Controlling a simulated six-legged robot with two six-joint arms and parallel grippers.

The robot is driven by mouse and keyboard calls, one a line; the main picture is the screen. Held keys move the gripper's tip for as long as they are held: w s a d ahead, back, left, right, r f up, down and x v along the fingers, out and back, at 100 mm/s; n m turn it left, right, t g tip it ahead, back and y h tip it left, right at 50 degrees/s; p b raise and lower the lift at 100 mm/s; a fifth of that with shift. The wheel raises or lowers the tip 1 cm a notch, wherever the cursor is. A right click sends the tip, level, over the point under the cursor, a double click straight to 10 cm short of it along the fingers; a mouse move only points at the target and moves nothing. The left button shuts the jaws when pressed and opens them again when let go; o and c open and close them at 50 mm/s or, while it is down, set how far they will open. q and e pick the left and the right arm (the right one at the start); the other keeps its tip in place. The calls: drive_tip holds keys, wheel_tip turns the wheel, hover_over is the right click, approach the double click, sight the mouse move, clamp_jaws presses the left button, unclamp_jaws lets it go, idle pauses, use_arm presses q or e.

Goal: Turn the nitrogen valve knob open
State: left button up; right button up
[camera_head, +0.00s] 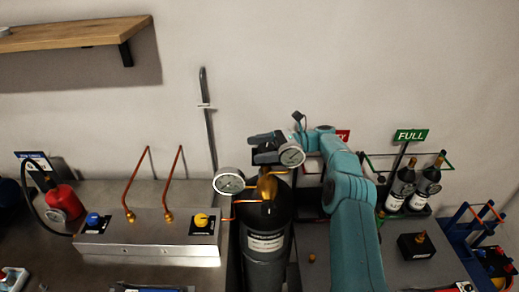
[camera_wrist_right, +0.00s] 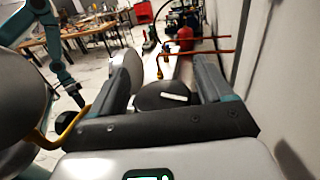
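A dark gas cylinder (camera_head: 265,255) stands in the middle of the head view, with a brass fitting (camera_head: 268,186) and two white round gauges at its top. My right gripper (camera_head: 268,148) is above and behind this fitting. In the right wrist view, its two fingers (camera_wrist_right: 165,85) stand apart. A black round knob with a white bar (camera_wrist_right: 163,98) sits between and beyond them. I cannot tell whether either finger touches it. A teal arm (camera_wrist_right: 58,62), probably my left, shows at the left of the wrist view; its dark end is too small to read.
A steel panel (camera_head: 150,250) at left carries a blue knob (camera_head: 93,219), a yellow knob (camera_head: 201,221) and copper pipes. A red cylinder (camera_head: 64,202) stands left of it. Bottles (camera_head: 400,187) stand at right under a green FULL sign (camera_head: 411,135). The wall is close behind.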

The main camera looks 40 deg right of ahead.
drive_tip(key=shift+w+a+f, duration=0.1)
drive_tip(key=shift+w+a, duration=0.05)
drive_tip(key=shift+w, duration=0.05)
